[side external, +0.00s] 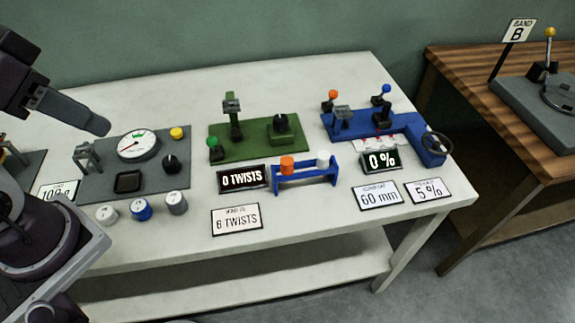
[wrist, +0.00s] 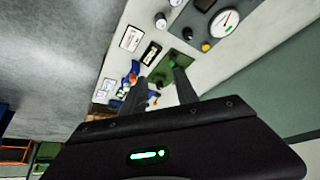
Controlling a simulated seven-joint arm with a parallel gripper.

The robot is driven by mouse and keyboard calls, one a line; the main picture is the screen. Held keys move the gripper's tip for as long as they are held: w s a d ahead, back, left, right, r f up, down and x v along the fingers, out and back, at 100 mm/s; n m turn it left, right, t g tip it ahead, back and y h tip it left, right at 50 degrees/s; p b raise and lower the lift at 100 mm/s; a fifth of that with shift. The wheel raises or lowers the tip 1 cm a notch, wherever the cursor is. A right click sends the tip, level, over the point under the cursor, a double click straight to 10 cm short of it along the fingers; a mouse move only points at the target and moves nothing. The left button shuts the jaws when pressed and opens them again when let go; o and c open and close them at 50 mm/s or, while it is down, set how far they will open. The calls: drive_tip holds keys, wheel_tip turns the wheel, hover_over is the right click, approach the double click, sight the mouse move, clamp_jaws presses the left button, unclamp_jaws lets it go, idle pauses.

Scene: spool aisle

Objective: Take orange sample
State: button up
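The orange sample (side external: 287,165) is a small orange cylinder on the left end of a low blue rack (side external: 305,179), with a white sample (side external: 323,159) on the right end. My gripper (side external: 103,126) is at the far left in the side view, raised well away from the rack, with its far end partly cut off by the frame. In the wrist view its two dark fingers (wrist: 161,78) are apart with nothing held between them.
A grey gauge station (side external: 134,171), a green twist station (side external: 258,141) and a blue station (side external: 372,124) stand behind or beside the rack. Three capped cylinders (side external: 141,209) sit at the front left. Label cards (side external: 237,219) lie in front. A wooden bench (side external: 500,130) stands right.

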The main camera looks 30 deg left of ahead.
drive_tip(key=o, duration=0.3)
drive_tip(key=shift+o, duration=0.2)
drive_tip(key=n+g, duration=0.6)
drive_tip(key=n, duration=1.1)
hover_over(288, 161)
drive_tip(key=f, duration=1.6)
drive_tip(key=shift+s, duration=0.2)
drive_tip(key=f, duration=0.7)
drive_tip(key=shift+w+f, duration=0.1)
drive_tip(key=shift+w, duration=0.1)
